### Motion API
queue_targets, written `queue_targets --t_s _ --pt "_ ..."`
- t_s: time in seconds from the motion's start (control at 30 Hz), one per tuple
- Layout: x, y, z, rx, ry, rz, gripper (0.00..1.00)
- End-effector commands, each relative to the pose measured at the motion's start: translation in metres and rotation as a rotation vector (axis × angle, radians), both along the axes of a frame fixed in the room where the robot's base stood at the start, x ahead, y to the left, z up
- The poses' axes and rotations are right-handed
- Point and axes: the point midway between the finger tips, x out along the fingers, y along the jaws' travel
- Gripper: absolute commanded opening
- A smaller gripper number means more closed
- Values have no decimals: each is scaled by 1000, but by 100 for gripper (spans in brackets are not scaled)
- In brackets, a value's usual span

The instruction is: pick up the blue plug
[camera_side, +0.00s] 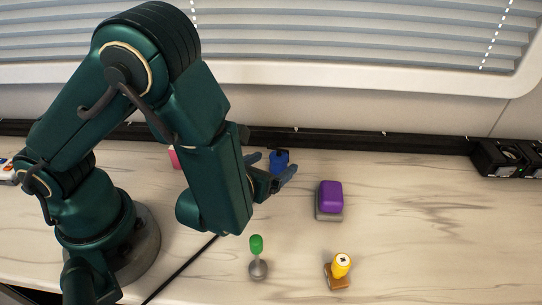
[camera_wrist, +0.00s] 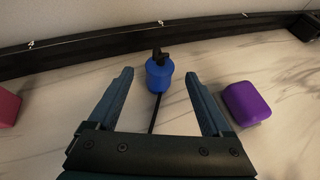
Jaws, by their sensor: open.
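The blue plug (camera_wrist: 159,75) has a dark top and stands on the wood-look table close to the back wall rail. In the wrist view it sits at the far end of the gap between my fingers, near the tips and not touching either. My gripper (camera_wrist: 158,74) is open and empty. In the side view my gripper (camera_side: 272,164) reaches toward the back, and the blue plug (camera_side: 279,161) shows behind and between its fingers, partly hidden. A black cable (camera_wrist: 154,113) runs from the plug toward me between the fingers.
A purple block (camera_side: 330,196) on a grey base is to the right. A green-handled tool (camera_side: 257,256) and a yellow-topped item (camera_side: 340,266) stand in front. A pink block (camera_side: 174,158) is to the left. The black rail (camera_side: 400,142) runs behind.

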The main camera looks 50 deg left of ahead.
Motion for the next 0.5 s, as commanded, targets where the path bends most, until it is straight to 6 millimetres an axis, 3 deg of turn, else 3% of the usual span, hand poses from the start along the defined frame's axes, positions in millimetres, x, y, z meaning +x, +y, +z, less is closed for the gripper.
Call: queue_targets --t_s 0.23,0.5 --pt "24 12 -13 0 2 5 83" --pt "34 15 -17 -1 1 0 83"
